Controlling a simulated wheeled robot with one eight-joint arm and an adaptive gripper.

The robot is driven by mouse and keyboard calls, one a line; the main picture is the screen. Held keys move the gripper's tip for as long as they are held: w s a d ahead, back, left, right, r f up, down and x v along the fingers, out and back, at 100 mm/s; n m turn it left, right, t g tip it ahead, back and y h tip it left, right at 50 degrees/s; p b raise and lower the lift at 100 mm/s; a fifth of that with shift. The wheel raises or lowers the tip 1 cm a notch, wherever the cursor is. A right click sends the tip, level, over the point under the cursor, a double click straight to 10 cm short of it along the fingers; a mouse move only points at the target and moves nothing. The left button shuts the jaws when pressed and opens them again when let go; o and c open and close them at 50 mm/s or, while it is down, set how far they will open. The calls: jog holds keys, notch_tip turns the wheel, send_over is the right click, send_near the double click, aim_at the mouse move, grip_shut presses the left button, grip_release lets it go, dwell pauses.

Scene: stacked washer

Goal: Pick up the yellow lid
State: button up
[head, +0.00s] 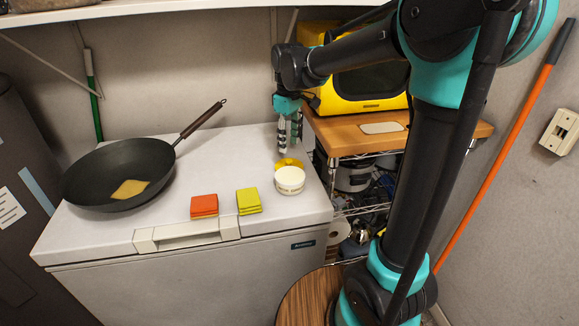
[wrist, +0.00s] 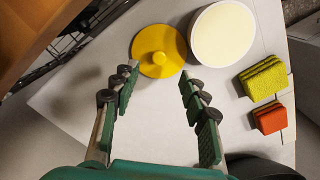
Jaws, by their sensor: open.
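The yellow lid (wrist: 172,42) is a flat round disc with a small raised knob, lying on the white top of the chest. In the head view the lid (head: 288,162) shows just behind a white round tub (head: 290,180). The tub (wrist: 221,34) is right beside the lid in the wrist view. My gripper (wrist: 157,75) is open and empty, its fingertips pointing at the lid from above, one on each side of its near edge. In the head view my gripper (head: 289,145) hangs just behind the lid. I cannot tell its exact height.
Yellow-green sponges (head: 249,201) and orange sponges (head: 204,206) lie near the chest's front edge. A dark pan (head: 105,175) sits at the left. A wooden-topped shelf (head: 350,135) with a yellow microwave (head: 372,88) stands at the right, close to my arm. The chest's middle is clear.

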aim_at(289, 160)
jog(key=shift+d+f, duration=0.1)
jog(key=shift+f, duration=3.1)
grip_shut()
jog(key=shift+r, duration=0.1)
